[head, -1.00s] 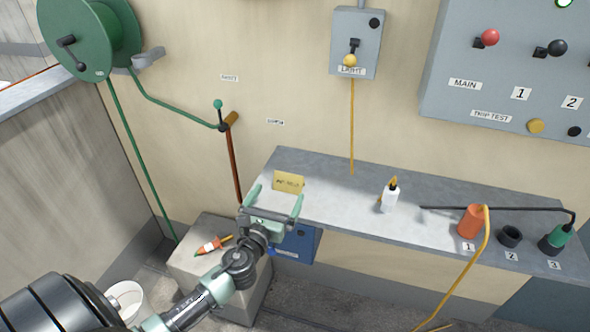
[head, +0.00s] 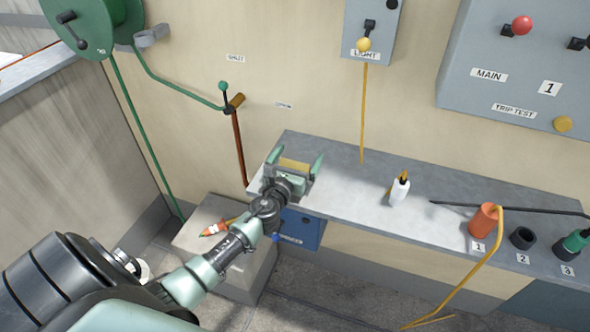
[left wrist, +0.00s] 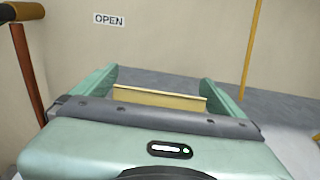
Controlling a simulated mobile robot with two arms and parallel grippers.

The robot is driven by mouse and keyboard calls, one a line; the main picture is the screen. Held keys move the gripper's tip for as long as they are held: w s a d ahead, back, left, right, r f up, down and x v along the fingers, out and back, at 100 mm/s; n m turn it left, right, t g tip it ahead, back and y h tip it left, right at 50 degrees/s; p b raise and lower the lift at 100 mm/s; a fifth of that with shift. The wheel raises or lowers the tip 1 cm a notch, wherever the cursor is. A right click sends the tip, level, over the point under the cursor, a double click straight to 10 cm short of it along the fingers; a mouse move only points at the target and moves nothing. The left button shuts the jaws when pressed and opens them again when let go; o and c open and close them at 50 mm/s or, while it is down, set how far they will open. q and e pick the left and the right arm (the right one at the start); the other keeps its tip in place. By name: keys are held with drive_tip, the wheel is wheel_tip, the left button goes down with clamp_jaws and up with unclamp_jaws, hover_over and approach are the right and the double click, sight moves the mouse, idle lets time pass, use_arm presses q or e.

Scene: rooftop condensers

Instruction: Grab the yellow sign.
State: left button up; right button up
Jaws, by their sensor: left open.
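The yellow sign (head: 294,166) stands on the left end of the grey shelf (head: 340,190). In the head view only its upper part shows; my left gripper hides the rest. My left gripper (head: 296,162) is open, with one green finger on each side of the sign. In the left wrist view the sign (left wrist: 160,98) shows between the two fingers (left wrist: 160,85), its lower part hidden behind the gripper body. I cannot tell whether either finger touches it. My right gripper is not in view.
A white bottle with an orange tip (head: 399,189) stands on the shelf to the right. Beyond it are an orange cylinder (head: 483,221) with a yellow cable and a black ring (head: 522,238). A grey block (head: 215,245) below bears an orange-and-white item (head: 218,228).

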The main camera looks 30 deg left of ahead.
use_arm(q)
drive_tip(key=shift+s+r, duration=0.1)
drive_tip(key=c, duration=1.3)
